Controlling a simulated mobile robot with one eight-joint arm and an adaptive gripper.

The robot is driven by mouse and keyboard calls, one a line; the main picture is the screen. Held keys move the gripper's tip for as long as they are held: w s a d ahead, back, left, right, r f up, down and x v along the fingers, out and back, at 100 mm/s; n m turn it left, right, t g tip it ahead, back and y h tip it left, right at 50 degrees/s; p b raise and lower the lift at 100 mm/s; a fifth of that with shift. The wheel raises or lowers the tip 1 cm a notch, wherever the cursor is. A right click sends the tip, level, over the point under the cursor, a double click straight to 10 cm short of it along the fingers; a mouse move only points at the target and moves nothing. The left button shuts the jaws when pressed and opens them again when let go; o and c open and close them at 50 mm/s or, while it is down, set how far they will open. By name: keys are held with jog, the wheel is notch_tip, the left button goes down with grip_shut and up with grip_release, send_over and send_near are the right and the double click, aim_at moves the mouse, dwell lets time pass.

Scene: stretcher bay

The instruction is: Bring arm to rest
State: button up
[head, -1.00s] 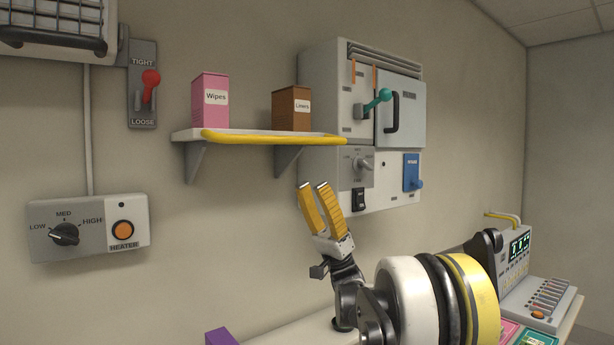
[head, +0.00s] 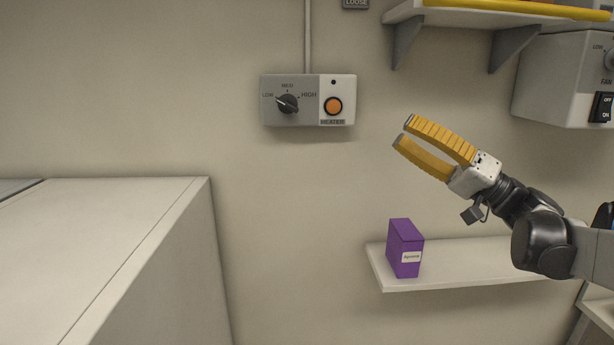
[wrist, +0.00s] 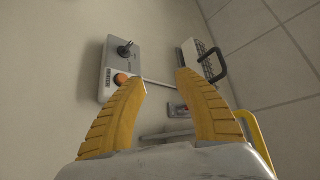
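My gripper (head: 404,131) has two yellow ribbed fingers. In the head view it is raised at the right of centre, pointing up and left, in front of the wall and above the lower shelf. In the wrist view the fingers (wrist: 160,84) stand apart with nothing between them. The heater box (head: 308,100) on the wall is left of my gripper in the head view, with a black dial (head: 287,104) near LOW and an orange button (head: 333,106). The heater box also shows in the wrist view (wrist: 107,80), beyond the left finger.
A purple box (head: 405,249) stands on the white lower shelf (head: 460,262) under my gripper. A large pale cabinet (head: 110,250) fills the lower left.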

jog(key=s+a+f+m+g+h+b, duration=0.1)
jog(key=s+a+f+h+b, duration=0.1)
jog(key=a+f, duration=0.3)
jog(key=s+a+f+m+g+h+b, duration=0.1)
jog(key=s+a+f+h, duration=0.2)
jog(key=f, duration=0.5)
jog(key=s+a+f+m+g+h+b, duration=0.1)
jog(key=s+a+f+h+b, duration=0.15)
jog(key=f, duration=0.75)
jog(key=s+a+f+g+h+b, duration=0.1)
jog(key=s+f+h+b, duration=0.25)
jog(key=f, duration=0.55)
jog(key=s+d+f+h+b, duration=0.3)
jog(key=s+d+f+h, duration=0.2)
jog(key=f, duration=0.4)
jog(key=s+d+f+h+b, duration=0.3)
jog(key=s+d+f, duration=0.3)
jog(key=f, duration=0.4)
jog(key=shift+d+f+t+h, duration=0.25)
jog(key=shift+d+t+h, duration=0.05)
jog(key=shift+h, duration=0.6)
